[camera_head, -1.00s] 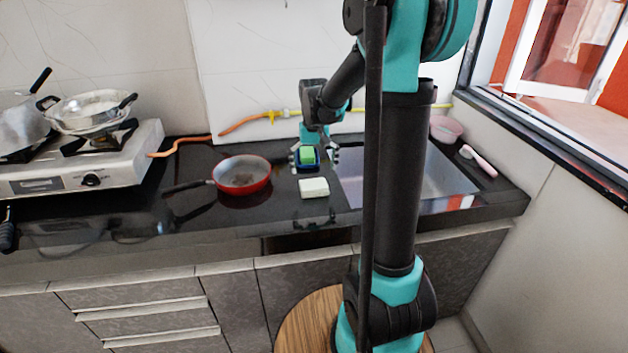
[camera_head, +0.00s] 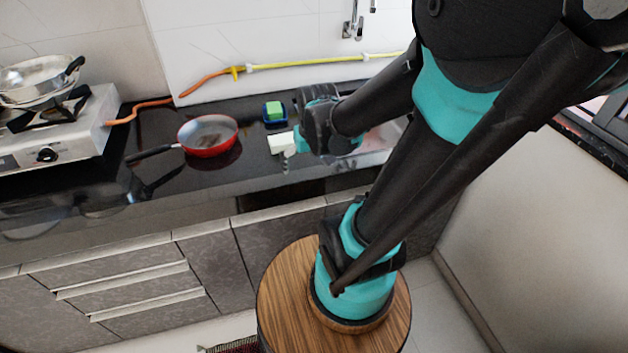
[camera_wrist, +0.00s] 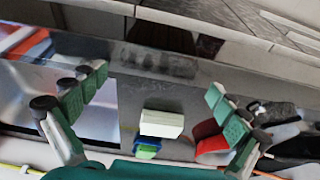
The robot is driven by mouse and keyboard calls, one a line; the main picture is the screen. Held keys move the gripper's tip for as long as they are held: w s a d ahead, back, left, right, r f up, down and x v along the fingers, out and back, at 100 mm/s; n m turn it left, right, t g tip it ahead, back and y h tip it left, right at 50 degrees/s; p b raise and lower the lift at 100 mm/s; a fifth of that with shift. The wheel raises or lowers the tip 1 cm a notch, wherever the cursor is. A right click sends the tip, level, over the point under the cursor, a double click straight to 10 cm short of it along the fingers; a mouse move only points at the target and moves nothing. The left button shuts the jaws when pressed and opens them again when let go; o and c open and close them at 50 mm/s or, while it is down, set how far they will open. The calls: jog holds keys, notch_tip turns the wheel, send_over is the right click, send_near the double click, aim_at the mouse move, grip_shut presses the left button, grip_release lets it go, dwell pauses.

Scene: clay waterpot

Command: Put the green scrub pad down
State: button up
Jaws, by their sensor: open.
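The green scrub pad (camera_head: 274,109) lies in a small blue holder (camera_head: 275,122) on the dark counter, just behind a white block. The pad (camera_wrist: 147,145) also shows in the wrist view, partly hidden behind the white block. My gripper (camera_wrist: 156,85) is open and empty in the wrist view, its two fingers spread wide. In the head view my wrist stands to the right of the pad and the white block, and the fingers are mostly hidden there. Nothing touches the pad from my gripper.
The white block (camera_head: 281,143) sits close to my gripper. A red frying pan (camera_head: 208,136) is left of the pad, and a gas stove (camera_head: 60,140) with a metal pan (camera_head: 38,80) is further left. An orange and yellow hose (camera_head: 300,64) runs along the wall. The sink is largely hidden.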

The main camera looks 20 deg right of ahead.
jog(key=shift+t, duration=0.4)
jog(key=s+f, duration=0.2)
jog(key=s, duration=0.1)
jog(key=s+f, duration=0.1)
jog(key=shift+s+d, duration=0.25)
jog(key=shift+s, duration=0.1)
dwell(0.4)
jog(key=shift+c, duration=1.1)
jog(key=w+r+n, duration=0.2)
jog(key=w, duration=0.1)
jog(key=w+a+r+n+g, duration=0.1)
jog(key=w+r+n, duration=0.2)
jog(key=w, duration=0.1)
jog(key=w+r+n, duration=0.3)
jog(key=w, duration=0.1)
jog(key=shift+w+a+r+g, duration=0.15)
jog(key=shift+a+r+g, duration=0.1)
jog(key=shift+g, duration=0.15)
jog(key=shift+c, duration=1.2)
notch_tip(320, 180, up, 9)
jog(key=n+g, duration=0.2)
jog(key=n, duration=0.8)
send_over(283, 139)
notch_tip(283, 139, down, 17)
jog(key=shift+w+f, duration=0.1)
